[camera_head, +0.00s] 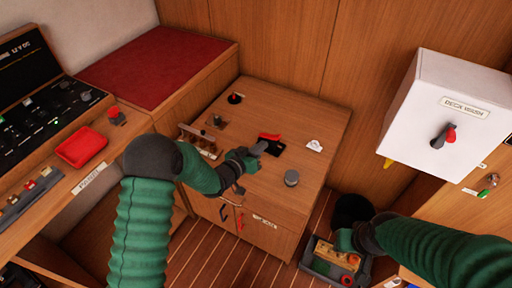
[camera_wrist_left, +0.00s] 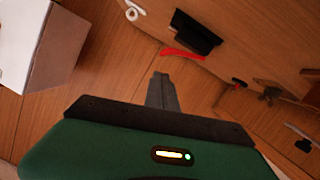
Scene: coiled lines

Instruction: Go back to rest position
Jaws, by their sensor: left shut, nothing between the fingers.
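My left gripper (camera_head: 257,149) is over the top of the wooden cabinet (camera_head: 325,125), its arm coming in from the left. It is shut and empty; in the left wrist view its fingers (camera_wrist_left: 163,88) are together. A black item with a red part (camera_head: 272,140) lies by the fingertips, and it also shows in the left wrist view (camera_wrist_left: 192,36). I cannot tell whether the fingers touch it.
A round grey knob (camera_head: 291,178) and a small white item (camera_head: 314,146) are on the cabinet top. A wooden rack (camera_head: 198,140) stands at its left edge. A red tray (camera_head: 82,147) and switch panel are at left.

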